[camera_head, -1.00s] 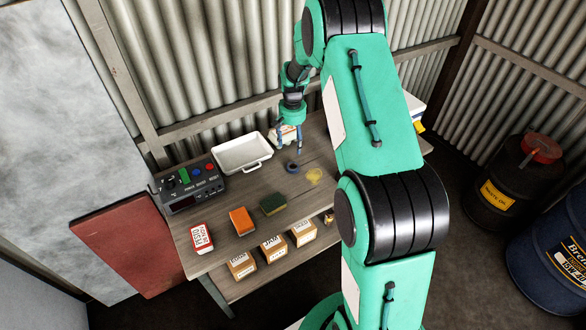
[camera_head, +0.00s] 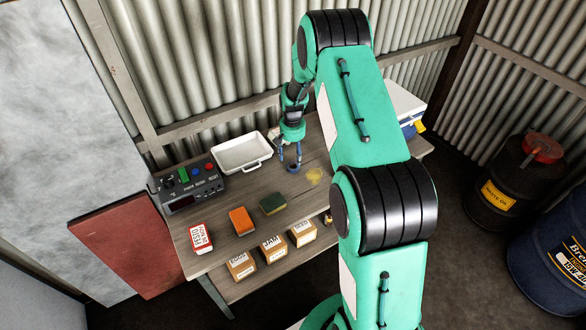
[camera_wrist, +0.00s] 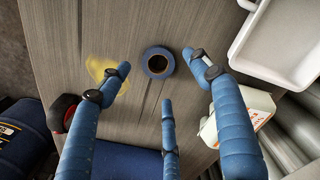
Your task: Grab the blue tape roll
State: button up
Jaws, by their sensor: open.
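The blue tape roll (camera_wrist: 158,62) lies flat on the wooden table (camera_head: 240,262), its dark centre hole facing up. In the wrist view it sits between and just beyond the spread fingertips of my gripper (camera_wrist: 158,80). My gripper is open and empty, with three blue fingers around the space over the roll. In the head view my gripper (camera_head: 290,160) points down above the tape roll (camera_head: 293,168), and the fingers partly hide it. I cannot tell whether any fingertip touches it.
A white tray (camera_head: 240,168) lies to the left, with a control box (camera_head: 190,190) beyond it. A yellow patch (camera_head: 314,175) is on the table right of the roll. A sponge (camera_head: 273,204), an orange block (camera_head: 241,221) and several boxes stand nearer. A white carton (camera_wrist: 245,112) is close by.

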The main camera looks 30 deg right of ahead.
aim_at(293, 168)
jog(key=shift+f, duration=0.1)
jog(key=shift+f+b, duration=0.5)
jog(key=shift+f, duration=2)
jog(key=c, duration=1.1)
